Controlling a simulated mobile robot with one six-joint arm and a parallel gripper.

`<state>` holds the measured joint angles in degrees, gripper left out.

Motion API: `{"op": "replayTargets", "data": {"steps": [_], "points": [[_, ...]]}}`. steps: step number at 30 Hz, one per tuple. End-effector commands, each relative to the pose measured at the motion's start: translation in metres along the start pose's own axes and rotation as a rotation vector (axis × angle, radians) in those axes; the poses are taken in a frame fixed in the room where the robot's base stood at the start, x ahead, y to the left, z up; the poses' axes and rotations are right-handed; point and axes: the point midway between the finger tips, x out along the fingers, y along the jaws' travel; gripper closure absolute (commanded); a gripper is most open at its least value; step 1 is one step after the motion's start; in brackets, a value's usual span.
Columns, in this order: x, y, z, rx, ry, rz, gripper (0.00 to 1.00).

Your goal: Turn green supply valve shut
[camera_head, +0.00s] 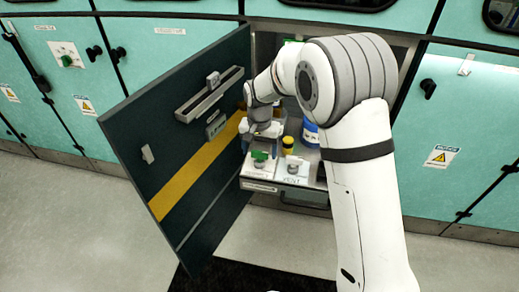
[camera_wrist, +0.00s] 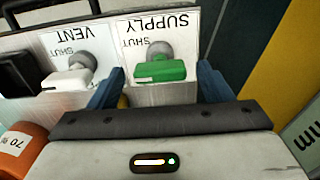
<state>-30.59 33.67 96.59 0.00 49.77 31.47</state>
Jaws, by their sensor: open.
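The green supply valve handle (camera_wrist: 160,71) is on a white plate marked SUPPLY and SHUT, upside down in the wrist view. Its grey hub is just above it there. The green handle also shows in the head view (camera_head: 260,156), at the front of the open cabinet. My gripper (camera_wrist: 161,76) is open, with one blue finger on each side of the green handle. I cannot tell whether either finger touches it. In the head view my gripper (camera_head: 264,132) is above and behind the green handle, partly hidden by my arm.
A white vent handle (camera_wrist: 67,79) is left of the supply valve. The open dark door (camera_head: 180,130) with a yellow stripe stands close at left. A blue container (camera_head: 310,134) and a yellow-capped one (camera_head: 288,142) stand inside.

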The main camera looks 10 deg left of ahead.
Motion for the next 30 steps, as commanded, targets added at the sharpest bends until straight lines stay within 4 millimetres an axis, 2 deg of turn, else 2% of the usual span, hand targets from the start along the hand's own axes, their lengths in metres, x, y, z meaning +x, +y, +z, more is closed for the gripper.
{"op": "replayTargets", "data": {"steps": [9,15,30], "points": [[-0.050,0.000,-0.001,0.000,0.003,-0.002,0.27],[-0.072,0.000,-0.001,0.000,0.002,-0.001,0.27],[-0.076,0.000,0.000,0.000,0.001,0.000,0.27]]}}
